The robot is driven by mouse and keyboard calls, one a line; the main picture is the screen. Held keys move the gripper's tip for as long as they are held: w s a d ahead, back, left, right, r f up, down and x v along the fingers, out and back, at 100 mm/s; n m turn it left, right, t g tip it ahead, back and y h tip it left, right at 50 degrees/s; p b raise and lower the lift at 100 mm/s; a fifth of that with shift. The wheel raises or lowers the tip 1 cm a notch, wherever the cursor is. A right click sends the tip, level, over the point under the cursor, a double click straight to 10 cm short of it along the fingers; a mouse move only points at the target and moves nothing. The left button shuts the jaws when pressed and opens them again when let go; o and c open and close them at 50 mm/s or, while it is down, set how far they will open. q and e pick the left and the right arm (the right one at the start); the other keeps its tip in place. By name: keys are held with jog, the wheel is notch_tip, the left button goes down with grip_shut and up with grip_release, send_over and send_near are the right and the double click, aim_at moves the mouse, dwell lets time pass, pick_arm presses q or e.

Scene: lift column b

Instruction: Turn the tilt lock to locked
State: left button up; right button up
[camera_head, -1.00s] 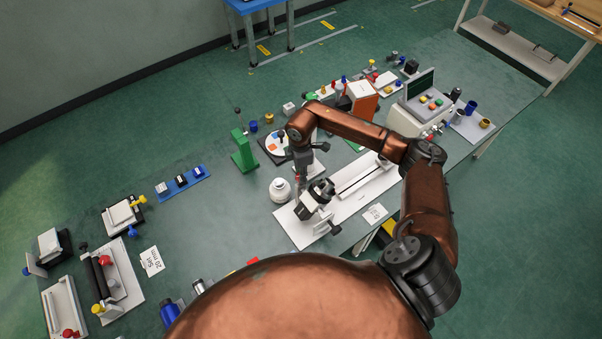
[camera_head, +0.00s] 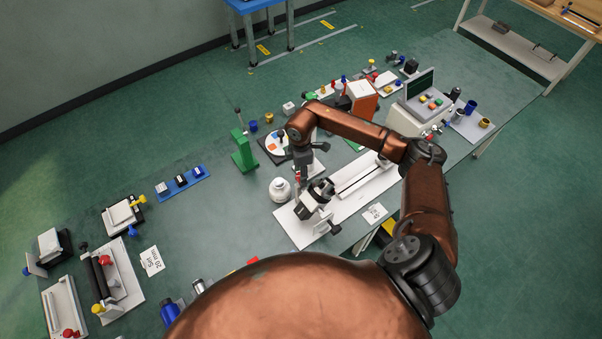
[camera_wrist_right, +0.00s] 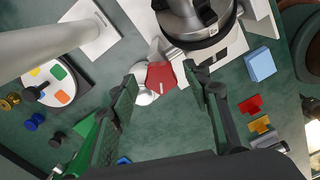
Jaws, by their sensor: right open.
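A red knob (camera_wrist_right: 160,78) with a pale pointer mark, which looks like the tilt lock, shows in the right wrist view at the end of a short silver stub. The stub comes from a black and silver round head (camera_wrist_right: 200,22) over a white base plate. That head also shows in the head view (camera_head: 317,193). My right gripper (camera_wrist_right: 161,84) is open, with one finger on each side of the knob and visible gaps on both sides. In the head view its fingers are hard to make out under my wrist. My left gripper is not in view.
A white round jar (camera_head: 280,190) stands beside the base plate (camera_head: 298,231). A pale post (camera_wrist_right: 45,48) crosses the right wrist view's left side. A dial with coloured patches (camera_head: 276,144) and a green stand (camera_head: 243,152) are nearby. A blue block (camera_wrist_right: 260,64) lies to the right.

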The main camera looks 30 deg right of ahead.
notch_tip(320, 180, up, 12)
dwell(0.6)
jog(key=shift+d, duration=0.1)
